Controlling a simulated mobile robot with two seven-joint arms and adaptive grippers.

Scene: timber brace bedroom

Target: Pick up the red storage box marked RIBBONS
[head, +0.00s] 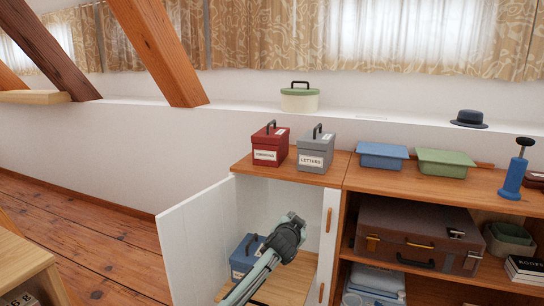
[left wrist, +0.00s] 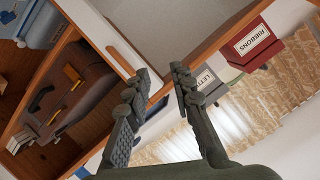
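The red storage box (head: 270,144) stands upright on the cabinet's wooden top, with a dark handle and a white label. In the left wrist view the red box (left wrist: 262,28) is tilted by the camera angle and its label reads RIBBONS. My left gripper (head: 297,222) is in front of the open cabinet, lower than the red box and apart from it. In the left wrist view the left gripper (left wrist: 160,77) has its fingers apart with nothing held between them. My right gripper is in neither view.
A grey LETTERS box (head: 316,150) stands close to the right of the red box. A blue box (head: 246,252) sits inside the cabinet. The white cabinet door (head: 195,240) is swung open. Blue (head: 381,154) and green (head: 444,161) lidded containers stand further right.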

